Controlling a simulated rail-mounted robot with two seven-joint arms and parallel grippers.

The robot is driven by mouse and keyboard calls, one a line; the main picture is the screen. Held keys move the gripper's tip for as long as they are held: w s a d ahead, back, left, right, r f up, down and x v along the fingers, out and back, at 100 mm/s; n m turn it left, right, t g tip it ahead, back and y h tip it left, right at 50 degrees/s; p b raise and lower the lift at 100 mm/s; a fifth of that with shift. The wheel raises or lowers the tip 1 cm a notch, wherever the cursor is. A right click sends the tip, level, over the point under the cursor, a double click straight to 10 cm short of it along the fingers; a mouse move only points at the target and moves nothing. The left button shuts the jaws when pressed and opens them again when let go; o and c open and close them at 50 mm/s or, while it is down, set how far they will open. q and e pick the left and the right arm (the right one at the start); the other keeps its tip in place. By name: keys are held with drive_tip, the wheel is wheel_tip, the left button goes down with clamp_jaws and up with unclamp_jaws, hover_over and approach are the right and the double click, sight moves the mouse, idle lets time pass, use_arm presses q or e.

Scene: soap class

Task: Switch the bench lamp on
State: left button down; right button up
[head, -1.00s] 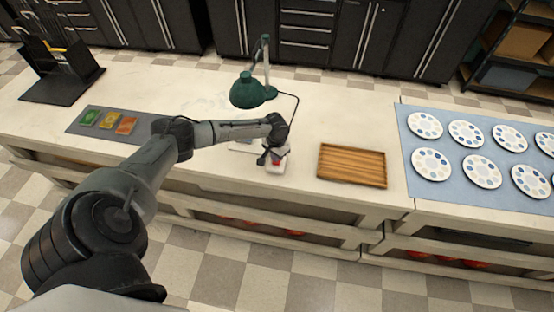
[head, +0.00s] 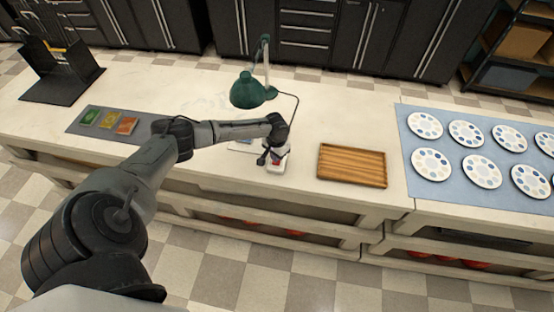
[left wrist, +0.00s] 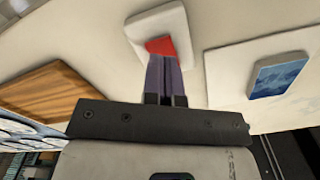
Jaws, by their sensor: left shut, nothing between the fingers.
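The green bench lamp (head: 252,91) stands at the back of the bench, and its cord runs forward to a white switch box (head: 277,168) near the front edge. In the left wrist view the white switch box (left wrist: 153,22) carries a red rocker (left wrist: 161,45). My left gripper (head: 270,156) is shut and empty, pointing down at the switch box. In the left wrist view its fingertips (left wrist: 164,60) overlap the near part of the red rocker; whether they press it I cannot tell. No glow shows at the lamp. My right gripper is not in view.
A wooden tray (head: 352,182) lies right of the switch box. A white item with a blue picture (left wrist: 279,76) lies beside it. A grey mat (head: 92,132) with coloured cards is at left. Round palettes lie on a blue mat (head: 455,193) at right.

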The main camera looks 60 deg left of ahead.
use_arm(q)
drive_tip(key=shift+f, duration=0.35)
drive_tip(key=shift+f+b, duration=0.35)
idle(0.4)
drive_tip(key=shift+f+b, duration=0.35)
drive_tip(key=shift+f, duration=0.25)
drive_tip(key=shift+r, duration=0.15)
idle(0.3)
wheel_tip(320, 180, up, 3)
drive_tip(key=p, duration=0.3)
wheel_tip(320, 180, up, 4)
drive_tip(key=p, duration=0.5)
idle(0.7)
